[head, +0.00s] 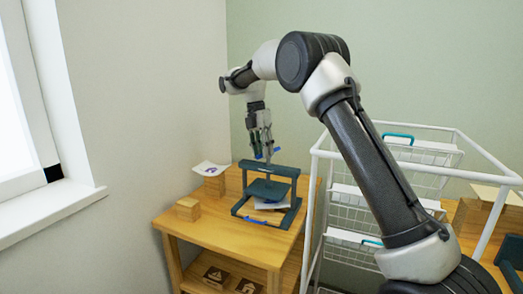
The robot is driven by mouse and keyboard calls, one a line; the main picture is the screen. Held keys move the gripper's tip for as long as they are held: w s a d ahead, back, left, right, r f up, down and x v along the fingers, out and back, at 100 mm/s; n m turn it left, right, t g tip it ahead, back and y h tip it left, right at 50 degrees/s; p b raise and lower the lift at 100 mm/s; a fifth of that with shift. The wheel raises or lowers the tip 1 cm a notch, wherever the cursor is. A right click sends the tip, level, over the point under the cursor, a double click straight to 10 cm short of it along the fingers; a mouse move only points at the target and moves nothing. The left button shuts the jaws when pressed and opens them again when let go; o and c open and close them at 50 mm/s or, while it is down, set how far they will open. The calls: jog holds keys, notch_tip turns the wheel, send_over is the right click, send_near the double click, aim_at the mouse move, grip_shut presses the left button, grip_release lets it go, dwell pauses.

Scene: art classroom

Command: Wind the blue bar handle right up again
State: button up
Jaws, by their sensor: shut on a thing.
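A dark grey-blue press (295,188) stands on a wooden table at the centre left of the head view. It has a crossbeam on two posts, and a flat plate (266,190) hangs between them above the base. A thin screw rises from the crossbeam to a blue bar handle (276,150), of which only small blue ends show. My gripper (266,150) points down over the press, shut on the bar handle. Its fingers hide the middle of the bar. Pale sheets lie under the plate.
The wooden table (225,236) also bears a small wooden block (187,209) and a printed sheet (210,168) on another block at the left. A white wire-basket rack (313,215) stands close on the right. The wall is close behind on the left.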

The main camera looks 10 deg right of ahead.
jog(key=d+n, duration=0.1)
jog(key=n, duration=0.3)
jog(key=s+n+t, duration=0.1)
jog(key=n, duration=0.3)
jog(key=d+n+t, duration=0.1)
jog(key=n, duration=0.3)
jog(key=shift+s+d+n+h, duration=0.2)
jog(key=shift+d+n+h, duration=0.15)
jog(key=shift+n+h, duration=0.05)
dwell(0.3)
jog(key=o, duration=1)
notch_tip(320, 180, up, 12)
jog(key=a, duration=0.2)
jog(key=shift+s+a+f, duration=0.15)
jog(key=shift+s, duration=0.15)
